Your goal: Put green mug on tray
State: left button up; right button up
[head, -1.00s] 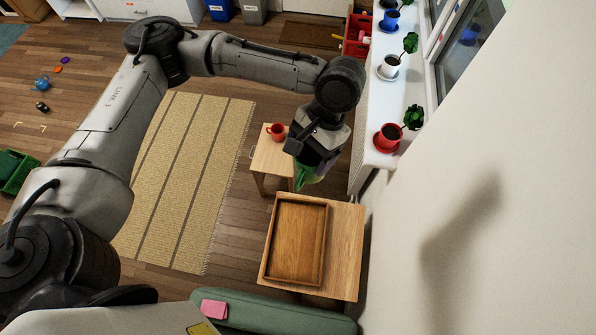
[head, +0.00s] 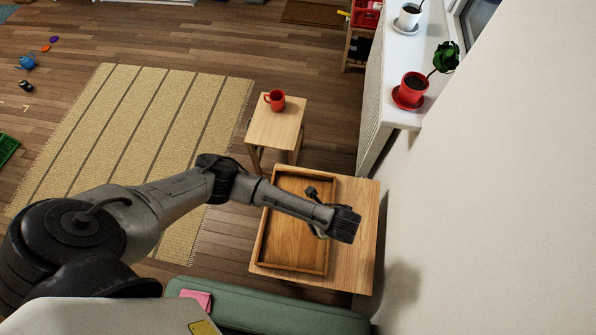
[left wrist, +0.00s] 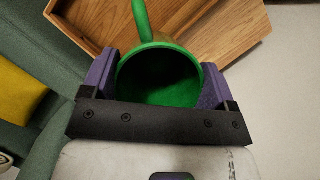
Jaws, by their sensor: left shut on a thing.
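The green mug (left wrist: 158,76) is held between the purple fingers of my left gripper (left wrist: 156,82), with its open top facing the wrist camera and its handle pointing up in that view. In the head view my left gripper (head: 340,226) is over the right side of the wooden tray (head: 296,254). There the mug is almost wholly hidden by the gripper. The tray lies on a light wooden table and looks empty where it shows. I cannot tell the height of the mug above it. My right gripper is not in view.
A red mug (head: 275,100) stands on a small wooden stool (head: 272,125) beyond the table (head: 360,205). A white sill (head: 402,55) with potted plants runs along the right wall. A green sofa (head: 260,310) is at the near edge.

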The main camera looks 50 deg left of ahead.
pick_arm(q)
jog(key=f+m, duration=0.1)
jog(key=f, duration=0.1)
jog(key=s+f+b, duration=0.1)
jog(key=f, duration=0.1)
jog(key=s+f+m+t+b, duration=0.1)
jog(key=f, duration=0.2)
jog(key=shift+s+d+m, duration=0.1)
jog(key=shift+s+m, duration=0.05)
jog(key=shift+m, duration=0.15)
jog(key=a+f+b, duration=0.1)
jog(key=a+f, duration=0.2)
jog(key=w+a+f+b, duration=0.1)
jog(key=a+f, duration=0.3)
jog(key=a+f+b, duration=0.1)
jog(key=a+f, duration=0.3)
jog(key=shift+w+b, duration=0.35)
jog(key=shift+w, duration=0.05)
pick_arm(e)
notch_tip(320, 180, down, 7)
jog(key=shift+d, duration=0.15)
pick_arm(q)
jog(key=o, duration=1)
jog(key=shift+a, duration=0.1)
